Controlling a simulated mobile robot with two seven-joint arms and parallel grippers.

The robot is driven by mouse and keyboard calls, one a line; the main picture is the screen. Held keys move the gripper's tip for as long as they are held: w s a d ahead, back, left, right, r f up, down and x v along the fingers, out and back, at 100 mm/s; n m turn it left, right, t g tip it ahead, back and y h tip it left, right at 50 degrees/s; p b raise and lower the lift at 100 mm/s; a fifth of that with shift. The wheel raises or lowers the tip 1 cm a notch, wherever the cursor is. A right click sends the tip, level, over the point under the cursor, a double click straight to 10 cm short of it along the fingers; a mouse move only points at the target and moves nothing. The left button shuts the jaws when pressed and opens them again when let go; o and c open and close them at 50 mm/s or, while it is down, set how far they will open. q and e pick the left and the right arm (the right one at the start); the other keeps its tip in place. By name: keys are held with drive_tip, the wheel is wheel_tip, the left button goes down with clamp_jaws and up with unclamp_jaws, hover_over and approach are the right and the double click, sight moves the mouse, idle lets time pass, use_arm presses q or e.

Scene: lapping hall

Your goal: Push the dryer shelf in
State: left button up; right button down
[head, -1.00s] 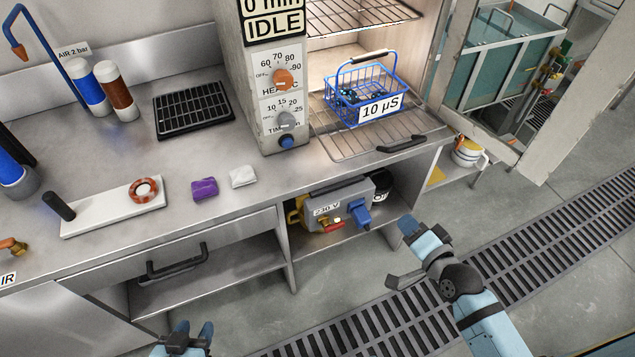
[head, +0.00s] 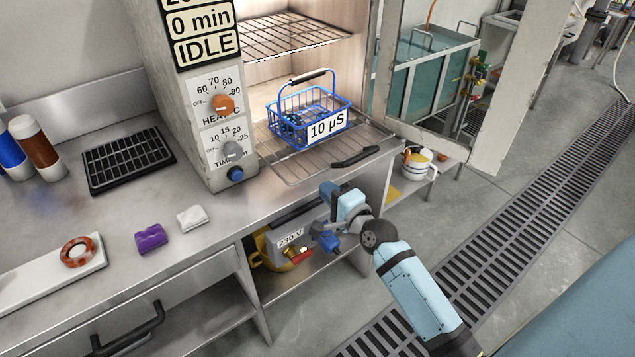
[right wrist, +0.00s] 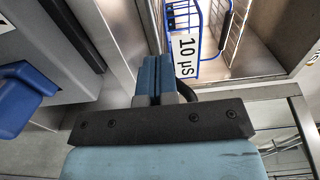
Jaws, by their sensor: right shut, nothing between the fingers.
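The dryer shelf (head: 295,168) is a wire rack sticking out of the open dryer (head: 205,95) over the bench edge. Its black handle (head: 355,156) is at the front. A blue wire basket (head: 310,115) labelled 10 µS stands upright on the shelf; part of it shows in the right wrist view (right wrist: 184,55). My right gripper (head: 328,190) is shut and empty, in front of the bench and just below the handle in the head view. In the right wrist view its closed fingers (right wrist: 153,75) partly hide a dark curved bar, probably the handle. My left gripper is out of view.
The dryer door (head: 510,95) stands open at the right. A grey 230 V box (head: 290,238) with a blue plug sits under the bench near my right arm. A white pot (head: 418,163) is on a low shelf. A floor grating (head: 520,200) runs along the right.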

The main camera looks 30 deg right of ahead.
sight(274, 142)
drive_tip(key=w, duration=0.3)
drive_tip(key=shift+w+a, duration=0.15)
drive_tip(key=shift+w, duration=0.1)
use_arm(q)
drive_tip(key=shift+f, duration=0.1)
use_arm(e)
drive_tip(key=shift+w, duration=0.3)
drive_tip(key=shift+w, duration=0.5)
use_arm(q)
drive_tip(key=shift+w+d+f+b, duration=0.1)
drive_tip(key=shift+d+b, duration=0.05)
drive_tip(key=shift+b, duration=1.05)
use_arm(e)
drive_tip(key=w, duration=0.6)
drive_tip(key=w+a, duration=0.1)
drive_tip(key=w, duration=1.2)
drive_tip(key=shift+a, duration=0.3)
drive_tip(key=shift+s, duration=0.15)
